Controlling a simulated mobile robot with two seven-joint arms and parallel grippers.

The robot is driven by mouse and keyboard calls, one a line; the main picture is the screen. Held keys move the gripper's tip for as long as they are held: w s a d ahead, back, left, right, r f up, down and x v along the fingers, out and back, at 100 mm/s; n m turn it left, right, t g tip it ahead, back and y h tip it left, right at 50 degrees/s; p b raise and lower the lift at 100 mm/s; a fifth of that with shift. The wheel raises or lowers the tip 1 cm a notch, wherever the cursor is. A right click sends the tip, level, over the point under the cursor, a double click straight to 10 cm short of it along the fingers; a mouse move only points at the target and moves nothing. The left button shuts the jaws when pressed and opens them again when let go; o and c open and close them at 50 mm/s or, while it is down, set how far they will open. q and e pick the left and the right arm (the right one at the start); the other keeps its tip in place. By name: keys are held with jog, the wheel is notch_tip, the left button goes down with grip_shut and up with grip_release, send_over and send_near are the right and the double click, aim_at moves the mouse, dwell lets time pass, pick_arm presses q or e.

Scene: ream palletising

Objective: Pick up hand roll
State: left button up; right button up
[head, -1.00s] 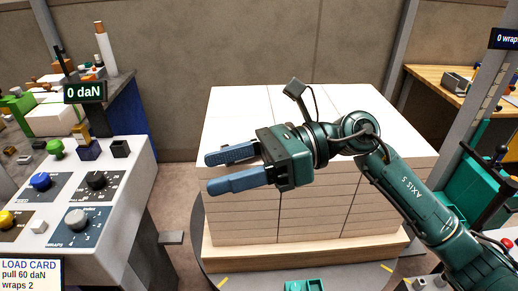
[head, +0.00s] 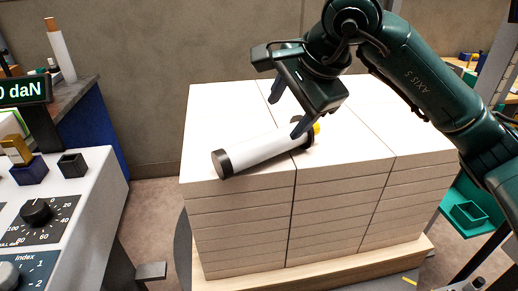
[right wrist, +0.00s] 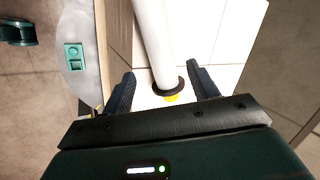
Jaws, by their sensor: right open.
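The hand roll (head: 262,152) is a white cylinder with dark end collars and a yellow tip at its right end. It lies tilted across the top of the stack of white reams (head: 220,110), near the front edge. My right gripper (head: 284,116) is open and points down at the roll's right end. In the right wrist view, the roll (right wrist: 154,40) runs away from between the open fingers of the gripper (right wrist: 164,84), its dark collar and yellow tip nearest. I cannot tell whether the fingers touch it. My left gripper is not in view.
The stack stands on a wooden pallet (head: 330,262) over a round grey base. A white control console (head: 80,210) with knobs is at the left. A teal tray (head: 466,212) is at the right. The floor between console and stack is mostly clear.

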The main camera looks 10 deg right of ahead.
aim_at(269, 140)
jog(key=x, duration=1.1)
jog(key=shift+s+a+f, duration=0.1)
jog(key=shift+a, duration=0.1)
jog(key=c, duration=1)
